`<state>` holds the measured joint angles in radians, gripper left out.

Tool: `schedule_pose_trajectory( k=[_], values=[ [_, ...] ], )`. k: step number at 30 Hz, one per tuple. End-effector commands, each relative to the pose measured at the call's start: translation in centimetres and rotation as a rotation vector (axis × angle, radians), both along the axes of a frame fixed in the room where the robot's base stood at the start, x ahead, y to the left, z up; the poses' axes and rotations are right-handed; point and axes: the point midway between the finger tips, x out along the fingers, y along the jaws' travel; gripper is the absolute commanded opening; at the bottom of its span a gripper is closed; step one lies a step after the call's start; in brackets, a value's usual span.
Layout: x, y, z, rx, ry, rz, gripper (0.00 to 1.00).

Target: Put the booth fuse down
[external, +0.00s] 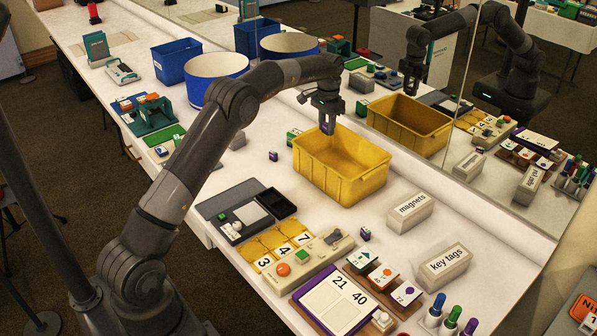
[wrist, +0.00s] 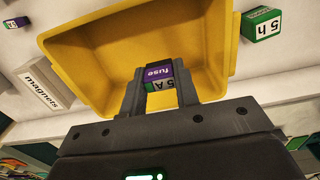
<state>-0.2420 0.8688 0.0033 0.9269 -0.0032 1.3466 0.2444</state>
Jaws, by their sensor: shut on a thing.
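The booth fuse (wrist: 158,73) is a small block with a purple face reading "fuse" and a pale face reading "5 A". My gripper (wrist: 160,92) is shut on it, one finger on each side. In the external view my gripper (external: 327,122) points down over the back left part of a yellow bin (external: 350,186), near its rim. In the wrist view the yellow bin (wrist: 75,57) lies behind the fuse, and its visible inside looks empty. I cannot tell the exact height of the fuse above the bin.
Blocks labelled "magnets" (external: 410,212) and "key tags" (external: 444,264) stand right of the bin. Small purple (external: 273,156) and green (external: 293,137) blocks sit left of the bin. A mirror (external: 480,100) runs along the back.

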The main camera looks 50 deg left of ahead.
Motion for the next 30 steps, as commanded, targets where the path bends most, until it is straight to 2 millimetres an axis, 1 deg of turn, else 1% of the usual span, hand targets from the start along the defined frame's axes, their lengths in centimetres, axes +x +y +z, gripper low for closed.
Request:
schedule_pose_trajectory(
  k=[1,3,6,12,15,17,18,26,30],
  values=[
    [1.1,-1.0,-0.4,0.0,0.0,-0.003,0.07],
    [2.2,-2.2,-0.6,0.0,-0.001,-0.003,0.07],
    [3.3,-3.6,-0.8,0.0,-0.001,-0.003,0.07],
    [4.8,-5.7,-1.3,0.0,-0.001,-0.003,0.07],
    [4.6,-5.5,-3.3,-0.001,0.002,-0.001,0.07],
    [4.6,-5.5,-4.2,-0.001,0.002,-0.001,0.07],
    [4.6,-5.5,-4.9,-0.001,0.002,-0.001,0.07],
    [4.6,-5.5,-8.1,-0.001,0.001,-0.001,0.07],
    [4.6,-5.5,-10.5,-0.001,0.002,-0.001,0.07]
  ],
)
